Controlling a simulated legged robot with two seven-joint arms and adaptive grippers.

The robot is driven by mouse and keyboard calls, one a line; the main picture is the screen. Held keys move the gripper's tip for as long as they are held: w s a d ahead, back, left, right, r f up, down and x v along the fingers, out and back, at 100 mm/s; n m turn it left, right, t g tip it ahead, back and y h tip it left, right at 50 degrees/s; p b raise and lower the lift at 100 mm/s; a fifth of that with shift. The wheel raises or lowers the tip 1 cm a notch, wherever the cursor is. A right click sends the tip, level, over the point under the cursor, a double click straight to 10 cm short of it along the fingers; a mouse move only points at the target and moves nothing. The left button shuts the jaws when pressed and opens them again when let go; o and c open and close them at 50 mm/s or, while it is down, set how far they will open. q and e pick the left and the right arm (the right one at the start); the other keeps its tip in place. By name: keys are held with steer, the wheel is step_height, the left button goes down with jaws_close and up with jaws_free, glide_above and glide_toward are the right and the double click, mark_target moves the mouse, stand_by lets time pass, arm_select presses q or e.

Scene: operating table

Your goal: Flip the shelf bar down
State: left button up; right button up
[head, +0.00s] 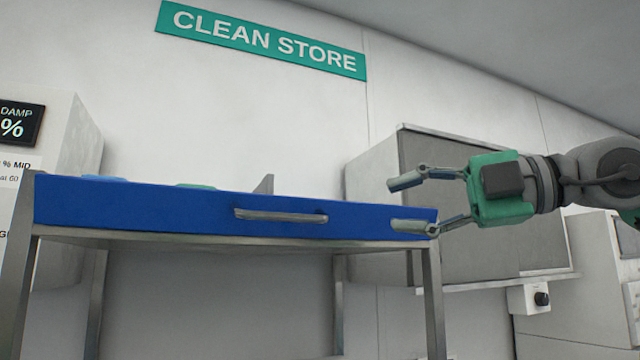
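A long blue bar or panel (130,207) runs across the front of a metal-legged table, upright along its front edge. A grey handle (281,216) sits on its face, right of the middle. I cannot tell which of these the task calls the shelf bar. My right gripper (408,205) comes in from the right with its two fingers spread apart and empty. Its lower finger overlaps the right end of the blue panel in the picture; I cannot tell whether they touch. My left gripper is not in view.
A grey cabinet (455,150) stands behind my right gripper. A white unit with a display (20,122) is at the far left. Blue and green items (198,187) peek over the panel. The room under the table looks clear.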

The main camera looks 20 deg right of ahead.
steer(key=r, duration=0.1)
steer(key=p, duration=0.2)
glide_toward(294, 217)
steer(key=shift+g+h, duration=0.3)
steer(key=shift+g, duration=0.1)
steer(key=x, duration=0.3)
steer(key=r+x, duration=0.1)
steer(key=shift+w+a+f, duration=0.1)
steer(key=shift+w+a, duration=0.15)
steer(key=shift+a, duration=0.05)
steer(key=x, duration=0.3)
steer(key=shift+w+f+p, duration=0.1)
steer(key=shift+w+p, duration=0.3)
steer(key=shift+w+f+m, duration=0.2)
steer(key=shift+w+m, duration=0.1)
steer(key=shift+w, duration=0.35)
steer(key=shift+w+a, duration=0.15)
steer(key=shift+a, duration=0.95)
steer(key=c, duration=0.3)
jaws_close()
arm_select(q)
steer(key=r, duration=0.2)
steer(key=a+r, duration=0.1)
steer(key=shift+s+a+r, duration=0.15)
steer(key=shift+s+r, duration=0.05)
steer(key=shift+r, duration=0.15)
